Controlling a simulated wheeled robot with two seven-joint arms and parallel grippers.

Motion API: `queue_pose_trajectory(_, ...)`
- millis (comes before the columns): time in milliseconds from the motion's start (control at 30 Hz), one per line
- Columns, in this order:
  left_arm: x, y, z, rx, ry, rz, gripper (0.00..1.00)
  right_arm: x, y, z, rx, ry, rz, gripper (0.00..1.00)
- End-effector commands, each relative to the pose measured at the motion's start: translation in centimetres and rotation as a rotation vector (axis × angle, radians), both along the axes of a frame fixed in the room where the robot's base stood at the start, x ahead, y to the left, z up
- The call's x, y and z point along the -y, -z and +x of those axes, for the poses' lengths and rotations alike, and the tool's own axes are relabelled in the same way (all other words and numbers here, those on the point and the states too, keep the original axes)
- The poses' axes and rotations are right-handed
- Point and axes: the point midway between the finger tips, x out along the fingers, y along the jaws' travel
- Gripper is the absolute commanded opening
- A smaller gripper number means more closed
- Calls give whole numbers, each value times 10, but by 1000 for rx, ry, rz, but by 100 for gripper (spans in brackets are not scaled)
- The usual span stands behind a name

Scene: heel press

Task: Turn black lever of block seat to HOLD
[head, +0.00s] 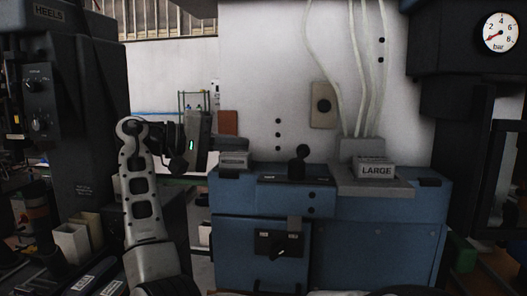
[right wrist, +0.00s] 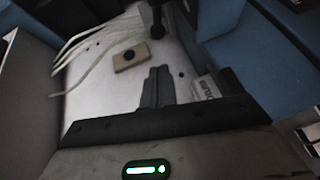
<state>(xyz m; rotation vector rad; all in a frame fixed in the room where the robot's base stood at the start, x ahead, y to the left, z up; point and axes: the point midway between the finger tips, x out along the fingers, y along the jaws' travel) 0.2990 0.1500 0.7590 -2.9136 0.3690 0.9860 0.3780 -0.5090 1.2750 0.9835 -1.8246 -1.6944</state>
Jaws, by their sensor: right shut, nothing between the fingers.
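A small black lever (head: 279,247) sits on a dark plate on the front of the blue press bench (head: 375,250). Two small pale labels flank it, too small to read. A black ball-topped post (head: 297,160) stands above it on the bench top; its dark knob also shows at the top of the right wrist view (right wrist: 156,28). My right gripper (head: 197,143) is left of the bench, apart from the lever. In the right wrist view its fingers (right wrist: 158,78) are together and empty. The lever cannot be made out there. My left gripper is not in view.
A block marked LARGE (head: 376,169) rests on a grey stand at the bench's right. Another labelled block (head: 234,159) sits at its left end, near my right gripper. Pale cables (head: 360,75) hang down the white panel. Space before the bench front looks open.

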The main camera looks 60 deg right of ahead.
Motion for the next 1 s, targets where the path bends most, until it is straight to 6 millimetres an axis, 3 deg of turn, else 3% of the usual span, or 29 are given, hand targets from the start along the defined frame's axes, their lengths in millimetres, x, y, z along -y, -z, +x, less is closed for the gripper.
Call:
queue_pose_trajectory(133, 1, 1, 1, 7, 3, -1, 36, -22, -3, 19, 1, -2, 0, 0)
queue_pose_trajectory(333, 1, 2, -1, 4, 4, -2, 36, -35, -8, 30, 13, 1, 3, 0)
queue_pose_trajectory(433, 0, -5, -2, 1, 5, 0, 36, -27, -24, 21, 164, 19, 37, 0)
queue_pose_trajectory(600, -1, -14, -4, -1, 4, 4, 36, -4, -53, -2, 640, 93, 160, 0)
queue_pose_trajectory(700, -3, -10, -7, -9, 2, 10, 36, 1, -61, -7, 827, 136, 216, 0)
queue_pose_trajectory(833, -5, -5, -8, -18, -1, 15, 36, 6, -57, -10, 906, 159, 242, 0)
queue_pose_trajectory(1000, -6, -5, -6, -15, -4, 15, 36, 20, -37, -18, 902, 160, 239, 0)
